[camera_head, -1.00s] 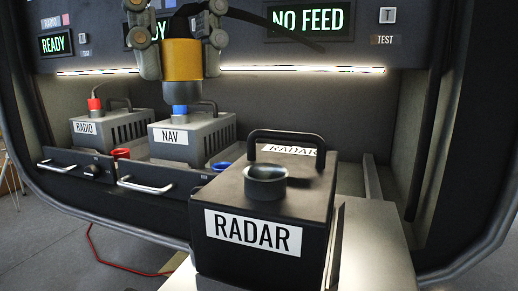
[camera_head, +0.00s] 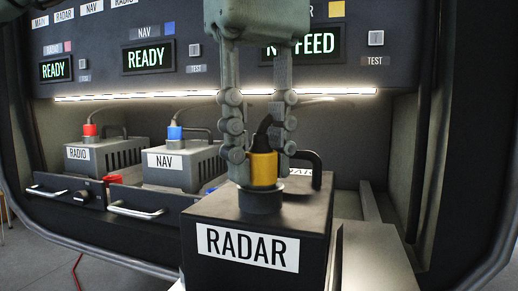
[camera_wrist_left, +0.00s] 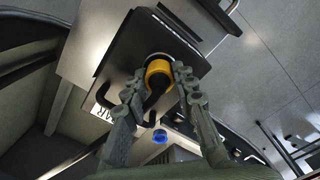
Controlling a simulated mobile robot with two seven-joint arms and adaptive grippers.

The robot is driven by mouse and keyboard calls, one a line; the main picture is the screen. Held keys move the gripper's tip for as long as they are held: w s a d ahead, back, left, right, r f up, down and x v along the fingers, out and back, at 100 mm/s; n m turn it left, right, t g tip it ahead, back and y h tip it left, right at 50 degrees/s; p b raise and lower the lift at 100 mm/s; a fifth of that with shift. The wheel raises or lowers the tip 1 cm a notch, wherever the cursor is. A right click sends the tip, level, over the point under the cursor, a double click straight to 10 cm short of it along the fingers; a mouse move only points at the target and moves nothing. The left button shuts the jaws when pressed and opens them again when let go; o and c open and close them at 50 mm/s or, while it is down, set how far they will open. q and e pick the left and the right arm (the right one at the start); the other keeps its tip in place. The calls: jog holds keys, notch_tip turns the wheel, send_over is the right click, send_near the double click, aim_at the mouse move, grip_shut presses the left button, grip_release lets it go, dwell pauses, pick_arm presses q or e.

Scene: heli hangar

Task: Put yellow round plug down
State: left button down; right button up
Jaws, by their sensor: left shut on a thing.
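The yellow round plug (camera_head: 264,170) is upright at the dark round socket (camera_head: 260,200) on top of the RADAR box (camera_head: 225,215). Its grey lower end is not clearly visible, and I cannot tell how deep it sits. My left gripper (camera_head: 262,170) comes down from above and is shut on the plug, one finger on each side. The left wrist view also shows the yellow plug (camera_wrist_left: 158,72) between the fingers of the left gripper (camera_wrist_left: 158,85), against the box. My right gripper is not in view.
The RADIO box (camera_head: 95,153) with a red plug (camera_head: 90,131) and the NAV box (camera_head: 185,163) with a blue plug (camera_head: 175,133) stand at left. The box handle (camera_head: 308,160) rises close behind the gripper. The panel display (camera_head: 320,45) is partly covered by my gripper.

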pick_arm(q)
jog(key=shift+f, duration=0.15)
jog(key=c, duration=1.2)
grip_release()
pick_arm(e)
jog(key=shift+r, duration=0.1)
pick_arm(q)
jog(key=shift+r, duration=0.45)
notch_tip(320, 180, up, 5)
jog(key=shift+r+p, duration=0.1)
jog(key=shift+p, duration=0.95)
notch_tip(320, 180, up, 6)
jog(key=shift+f+p, duration=0.25)
jog(key=shift+p, duration=0.85)
jog(key=shift+a+r, duration=0.1)
jog(key=shift+r, duration=0.3)
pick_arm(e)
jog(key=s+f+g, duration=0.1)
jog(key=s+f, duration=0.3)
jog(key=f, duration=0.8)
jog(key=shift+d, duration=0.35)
